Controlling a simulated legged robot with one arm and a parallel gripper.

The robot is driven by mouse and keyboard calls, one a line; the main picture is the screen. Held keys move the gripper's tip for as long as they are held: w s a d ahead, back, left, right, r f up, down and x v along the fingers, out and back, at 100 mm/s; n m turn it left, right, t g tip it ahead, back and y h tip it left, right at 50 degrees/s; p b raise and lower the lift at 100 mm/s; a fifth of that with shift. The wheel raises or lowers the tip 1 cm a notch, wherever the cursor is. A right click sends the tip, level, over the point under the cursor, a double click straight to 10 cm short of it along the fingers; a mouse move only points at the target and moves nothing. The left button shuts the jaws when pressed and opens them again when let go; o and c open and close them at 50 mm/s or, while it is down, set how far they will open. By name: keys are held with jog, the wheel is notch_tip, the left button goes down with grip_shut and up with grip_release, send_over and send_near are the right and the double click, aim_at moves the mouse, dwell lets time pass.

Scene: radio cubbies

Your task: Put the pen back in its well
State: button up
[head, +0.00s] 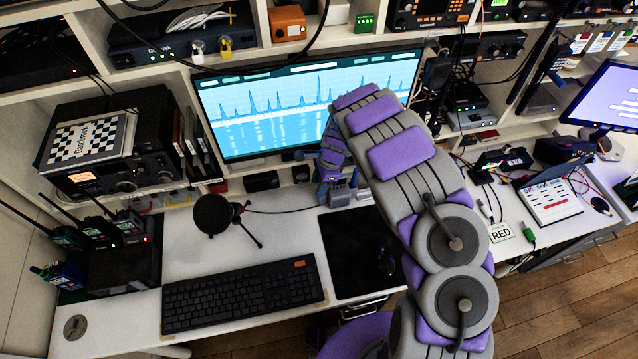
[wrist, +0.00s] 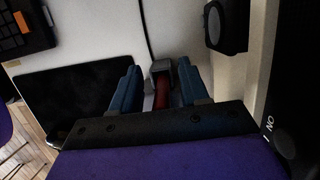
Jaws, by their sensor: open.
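My gripper (head: 337,184) is lowered over the desk below the big monitor, at the back edge of the black desk mat. In the wrist view its two blue fingers (wrist: 158,72) are apart. Between them show a small dark grey holder-like piece (wrist: 162,66) and a dark red thing (wrist: 162,88). The red thing may be the pen, but its shape is mostly hidden, and I cannot tell whether it sits in a well. No finger is clearly pressed on it. In the head view, a small grey block (head: 340,195) shows at the gripper's fingers.
A black mat (head: 350,250) with a mouse lies in front, and a keyboard (head: 240,294) to its left. A small microphone on a tripod (head: 212,214) stands left of my gripper. The monitor (head: 300,100) is close behind. Clear white desk lies around the microphone.

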jog(key=shift+f+b, duration=0.1)
jog(key=shift+b, duration=0.2)
jog(key=p+v, duration=0.4)
jog(key=v, duration=1.3)
jog(key=shift+r, duration=0.3)
jog(key=shift+d, duration=0.1)
